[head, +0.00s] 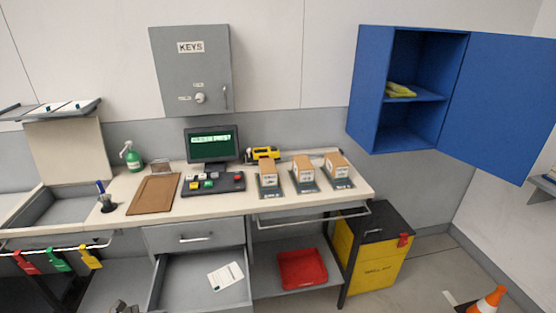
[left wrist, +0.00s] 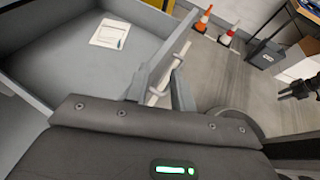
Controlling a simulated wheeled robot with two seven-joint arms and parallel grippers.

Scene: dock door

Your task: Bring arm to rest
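In the left wrist view my left gripper (left wrist: 162,92) shows above its dark body with the green light. Its two grey fingers stand apart, with the pale drawer handle (left wrist: 178,62) near or between them; I cannot tell if they touch it. The pulled-out grey drawer (left wrist: 60,65) is at the left and holds a white paper. In the head view this drawer (head: 190,288) is open below the counter, its front cut off by the lower edge. A dark part at the right edge of the left wrist view looks like my right gripper (left wrist: 298,88); its fingers are unclear.
The counter (head: 225,202) carries a monitor, a keypad, a brown board and several boxes. A blue cabinet (head: 367,90) hangs with its door open. A yellow bin (head: 370,262) and an orange cone (head: 490,300) stand on the floor at right. Open floor shows beyond the drawer.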

